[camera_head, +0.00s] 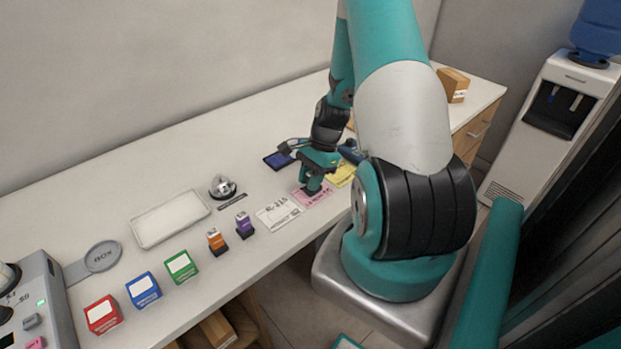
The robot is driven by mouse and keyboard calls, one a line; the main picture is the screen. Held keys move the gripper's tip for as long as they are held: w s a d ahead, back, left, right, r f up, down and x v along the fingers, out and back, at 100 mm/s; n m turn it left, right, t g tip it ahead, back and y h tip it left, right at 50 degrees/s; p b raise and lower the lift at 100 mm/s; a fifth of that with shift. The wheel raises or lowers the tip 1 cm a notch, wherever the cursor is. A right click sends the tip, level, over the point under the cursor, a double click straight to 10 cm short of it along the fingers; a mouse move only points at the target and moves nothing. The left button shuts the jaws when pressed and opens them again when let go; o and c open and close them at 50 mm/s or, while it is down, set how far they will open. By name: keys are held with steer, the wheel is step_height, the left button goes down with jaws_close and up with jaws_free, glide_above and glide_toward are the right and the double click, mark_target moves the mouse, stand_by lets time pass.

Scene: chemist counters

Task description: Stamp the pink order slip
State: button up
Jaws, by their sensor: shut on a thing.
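The pink order slip (311,199) lies on the counter near its front edge, between a white slip (278,213) and a yellow slip (343,175). My gripper (314,179) points down over the pink slip and is shut on a small dark teal stamp (312,189). The stamp is upright, at or just above the slip's far part, and hides some of it. I cannot tell whether it touches the paper. A dark blue ink pad (279,160) lies behind and left of the gripper.
An orange stamp (216,240) and a purple stamp (244,225) stand left of the slips. A bell (222,186), white tray (171,218) and red (103,314), blue (143,290) and green (181,266) boxes are further left. My arm hides part of the counter's right side.

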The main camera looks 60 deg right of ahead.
step_height(320, 180, up, 7)
steer(key=p, duration=0.6)
steer(key=shift+f, duration=0.1)
stand_by(0.7)
